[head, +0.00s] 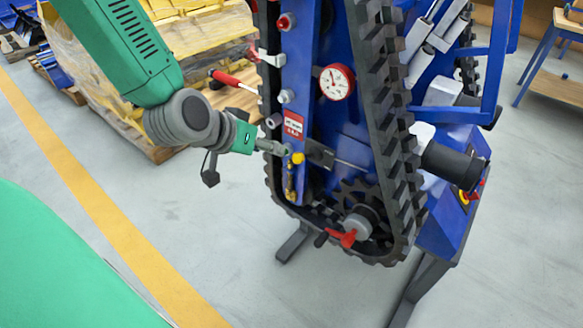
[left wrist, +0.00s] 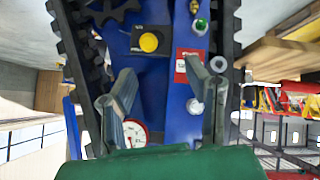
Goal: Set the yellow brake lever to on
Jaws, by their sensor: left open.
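The yellow brake lever shows as a round yellow knob (head: 297,158) in front of a black block on the blue panel of the tracked carrier. In the left wrist view the yellow knob (left wrist: 148,42) is seen end on against its black block, beyond the fingertips. I cannot read the lever's setting. My left gripper (head: 283,150) is close beside the knob in the head view. In the left wrist view the left gripper (left wrist: 164,88) has its fingers spread, with nothing between them. My right gripper is not in view.
A red label (head: 293,124) and a pressure gauge (head: 336,82) sit above the knob. A red-handled lever (head: 225,77) sticks out left; another red handle (head: 347,238) is low by the sprocket. The black track (head: 385,130) runs right of the panel. Wrapped pallets stand behind.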

